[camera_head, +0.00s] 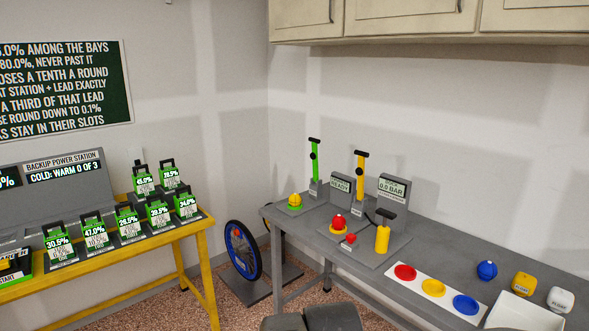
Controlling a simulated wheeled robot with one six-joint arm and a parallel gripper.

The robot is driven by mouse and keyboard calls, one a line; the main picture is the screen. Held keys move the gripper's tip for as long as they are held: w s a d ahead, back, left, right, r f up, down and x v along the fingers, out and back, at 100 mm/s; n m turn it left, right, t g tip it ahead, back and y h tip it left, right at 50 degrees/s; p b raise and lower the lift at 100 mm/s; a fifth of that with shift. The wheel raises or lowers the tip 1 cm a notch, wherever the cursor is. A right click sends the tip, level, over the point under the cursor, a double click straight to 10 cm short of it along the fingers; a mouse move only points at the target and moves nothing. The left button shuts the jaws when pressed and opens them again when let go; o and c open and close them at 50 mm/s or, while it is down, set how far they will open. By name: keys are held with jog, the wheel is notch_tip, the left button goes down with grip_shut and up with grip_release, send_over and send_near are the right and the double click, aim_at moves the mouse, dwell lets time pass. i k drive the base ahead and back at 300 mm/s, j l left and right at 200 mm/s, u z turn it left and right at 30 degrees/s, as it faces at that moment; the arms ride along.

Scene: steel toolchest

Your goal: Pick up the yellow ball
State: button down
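A small yellow ball (295,199) sits on a green base at the far left corner of the grey workbench (375,277). It is beside a green upright lever, and a red ball (338,221) on a yellow base is nearer and to its right. A blue ball (487,270) lies on the right part of the bench. Dark grey rounded parts at the bottom middle look like my own arm. My gripper's fingers do not show.
A white strip (415,288) with red, yellow and blue discs lies along the bench front. A yellow pump bottle (382,238), small signs and a yellow upright lever (360,178) crowd the bench. A wheel (242,251) stands between bench and yellow table (160,247). Cabinets hang above.

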aim_at(296, 200)
jog(key=k, duration=0.1)
jog(key=i+j, duration=0.1)
jog(key=i, duration=0.3)
jog(key=i+j, duration=0.1)
jog(key=i, duration=0.25)
jog(key=i+j, duration=0.15)
jog(key=k+l+z, duration=0.2)
jog(key=l, duration=0.15)
jog(key=k+j+u, duration=0.1)
jog(key=j, duration=0.35)
